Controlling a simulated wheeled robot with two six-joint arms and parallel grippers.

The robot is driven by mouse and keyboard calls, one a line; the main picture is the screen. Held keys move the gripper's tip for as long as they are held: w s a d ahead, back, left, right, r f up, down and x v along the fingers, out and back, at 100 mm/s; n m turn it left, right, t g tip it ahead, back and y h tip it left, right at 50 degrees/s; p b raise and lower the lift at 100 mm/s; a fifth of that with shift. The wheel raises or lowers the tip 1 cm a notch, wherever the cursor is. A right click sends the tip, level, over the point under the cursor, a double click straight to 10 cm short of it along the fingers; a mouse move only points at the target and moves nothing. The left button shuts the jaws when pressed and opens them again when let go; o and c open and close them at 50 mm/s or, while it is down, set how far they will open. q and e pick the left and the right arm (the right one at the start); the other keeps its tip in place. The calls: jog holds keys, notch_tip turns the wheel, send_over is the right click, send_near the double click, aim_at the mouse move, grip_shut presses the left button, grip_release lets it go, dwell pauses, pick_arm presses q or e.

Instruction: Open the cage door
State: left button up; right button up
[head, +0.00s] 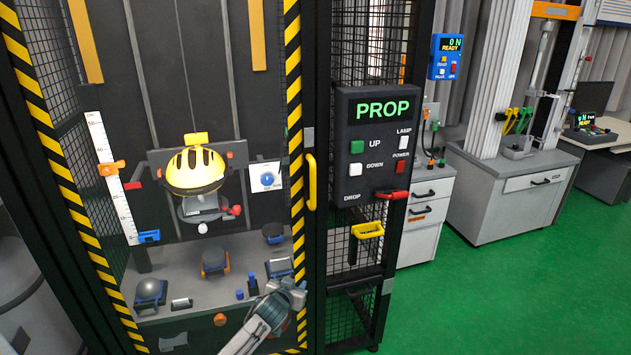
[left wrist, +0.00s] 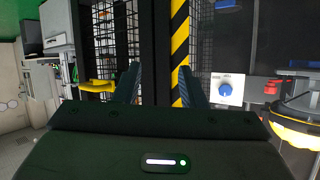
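The cage door is a clear panel framed by black and yellow striped posts, and it looks closed. Its right striped edge (head: 293,110) carries a yellow upright handle (head: 311,182). My left gripper (head: 292,288) is in front of the door's lower right part, below the handle and apart from it. In the left wrist view its two fingers (left wrist: 159,86) stand apart with nothing between them. The striped edge (left wrist: 180,50) shows beyond the fingers there. I cannot make out the door handle in that view. My right gripper is not in view.
A black control box (head: 374,145) reading PROP is right of the door, with a red lever (head: 393,195) and a yellow handle (head: 368,230) below. Behind the door are a yellow helmet (head: 194,170) and a blue dial (head: 267,179). Green floor (head: 480,300) at right is clear.

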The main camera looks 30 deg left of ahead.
pick_arm(q)
jog(key=w+r+t+p, duration=0.1)
jog(key=w+r+t, duration=0.25)
jog(key=r, duration=1.45)
jog(key=n+t+y+p, duration=0.1)
send_near(312, 177)
jog(key=p+x, duration=0.3)
jog(key=x, duration=0.6)
jog(key=shift+w+a+p, duration=0.1)
jog(key=shift+w+p, duration=0.15)
jog(key=shift+p, duration=0.1)
jog(key=shift+x, duration=0.75)
jog(key=shift+f, duration=0.15)
grip_shut()
